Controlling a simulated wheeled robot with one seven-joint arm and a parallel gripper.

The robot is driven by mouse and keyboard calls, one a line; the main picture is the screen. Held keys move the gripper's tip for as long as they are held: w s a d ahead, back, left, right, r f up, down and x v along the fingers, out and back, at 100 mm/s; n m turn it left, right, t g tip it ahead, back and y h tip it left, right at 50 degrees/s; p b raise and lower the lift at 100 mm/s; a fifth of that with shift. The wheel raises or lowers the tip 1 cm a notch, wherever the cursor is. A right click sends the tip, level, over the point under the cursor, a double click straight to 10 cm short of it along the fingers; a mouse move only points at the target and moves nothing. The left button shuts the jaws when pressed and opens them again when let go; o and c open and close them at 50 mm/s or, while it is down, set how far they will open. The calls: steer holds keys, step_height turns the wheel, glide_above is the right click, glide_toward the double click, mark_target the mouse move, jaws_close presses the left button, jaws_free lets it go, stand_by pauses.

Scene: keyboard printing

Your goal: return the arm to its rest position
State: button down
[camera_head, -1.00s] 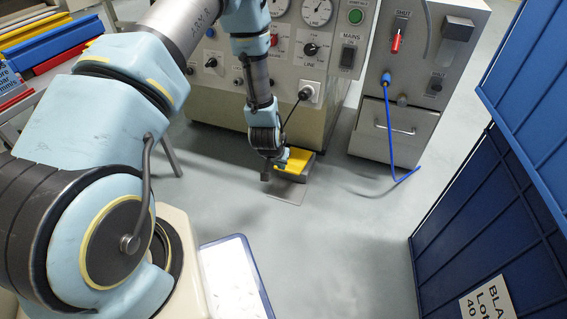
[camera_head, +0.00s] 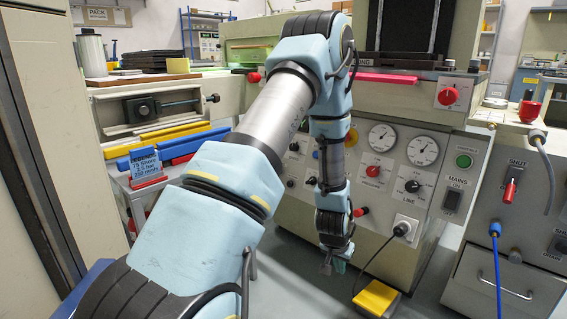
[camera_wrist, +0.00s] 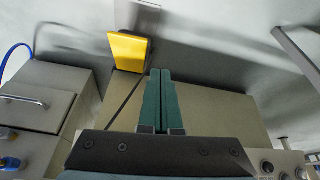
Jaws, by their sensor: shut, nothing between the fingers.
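My arm reaches from the lower left of the head view up to a bend near the top and then hangs down in front of the grey machine (camera_head: 395,215). My gripper (camera_head: 330,268) points down in front of the machine's lower front. In the wrist view my gripper's two green fingers (camera_wrist: 159,82) lie side by side, shut, with nothing between them. The yellow foot pedal (camera_head: 377,298) is on the floor, to the right of and below my gripper. It also shows in the wrist view (camera_wrist: 129,50), left of the fingertips and apart from them.
A grey cabinet (camera_head: 492,285) with a drawer and a blue cable (camera_head: 497,262) stands at the right. A rack of coloured bars (camera_head: 168,140) stands at the left. A plugged black cable (camera_head: 378,262) hangs from the machine front. A red handle (camera_head: 527,108) sits at the upper right.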

steer(key=s+a+r+n+y, duration=0.1)
steer(key=a+r+n, duration=0.2)
steer(key=a+r, duration=1.05)
steer(key=s+a+r+n+g+y, duration=0.1)
steer(key=s+a+r+n+g, duration=0.15)
steer(key=s+a+r, duration=0.75)
step_height(320, 180, up, 37)
steer(key=p, duration=3.7)
steer(key=shift+w+a+p, duration=0.15)
steer(key=shift+w+p, duration=0.2)
steer(key=shift+w, duration=0.05)
